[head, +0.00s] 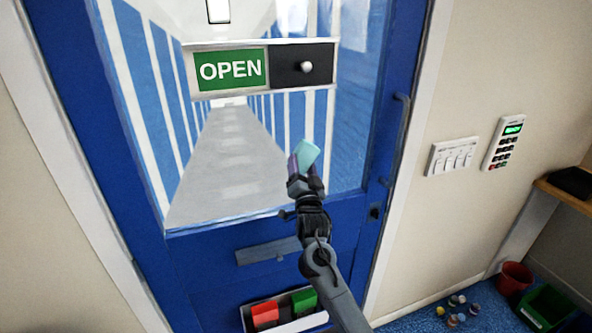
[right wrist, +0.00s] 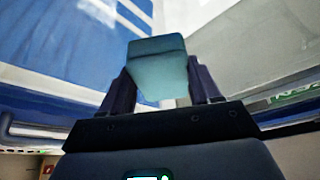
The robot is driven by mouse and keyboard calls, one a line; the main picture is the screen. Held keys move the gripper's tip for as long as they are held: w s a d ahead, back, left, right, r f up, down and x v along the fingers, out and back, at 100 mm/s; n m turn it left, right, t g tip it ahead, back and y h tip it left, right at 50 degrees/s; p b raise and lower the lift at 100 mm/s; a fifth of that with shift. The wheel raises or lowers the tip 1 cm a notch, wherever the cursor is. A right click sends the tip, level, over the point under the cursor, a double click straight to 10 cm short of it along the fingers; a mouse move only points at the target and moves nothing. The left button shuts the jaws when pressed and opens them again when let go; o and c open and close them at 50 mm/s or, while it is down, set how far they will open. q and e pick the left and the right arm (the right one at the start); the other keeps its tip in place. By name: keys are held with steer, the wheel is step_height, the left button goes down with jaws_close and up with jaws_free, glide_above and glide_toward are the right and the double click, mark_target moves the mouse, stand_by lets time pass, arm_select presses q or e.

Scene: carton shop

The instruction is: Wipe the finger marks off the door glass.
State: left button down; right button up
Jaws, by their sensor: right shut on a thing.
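The blue door's glass pane (head: 230,150) fills the upper door, with a corridor of blue and white stripes seen through it. Faint pale smudges (head: 345,155) show low on the glass's right side; I cannot tell their exact outline. My right gripper (head: 304,173) is shut on a teal pad (head: 307,153) in front of the lower right glass. In the right wrist view the pad (right wrist: 158,70) sits between the two dark fingers, its far end toward the pane. I cannot tell whether it touches the glass. My left gripper is out of view.
An OPEN slider sign (head: 231,71) with a knob crosses the upper glass. A door handle (head: 397,130) stands out at right. A tray with red and green blocks (head: 284,311) hangs low on the door. Switches (head: 452,156) and a keypad (head: 503,142) are on the right wall.

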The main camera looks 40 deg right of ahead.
steer(key=shift+s+d+f, duration=0.1)
steer(key=shift+s+d, duration=0.1)
steer(key=shift+d, duration=0.35)
steer(key=shift+s+d, duration=0.15)
steer(key=shift+d, duration=0.35)
steer(key=shift+s+d, duration=0.25)
steer(key=shift+d, duration=0.45)
steer(key=shift+s+d, duration=0.25)
steer(key=shift+d, duration=0.4)
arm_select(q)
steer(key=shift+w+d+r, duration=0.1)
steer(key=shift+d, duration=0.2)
arm_select(e)
steer(key=shift+a, duration=0.15)
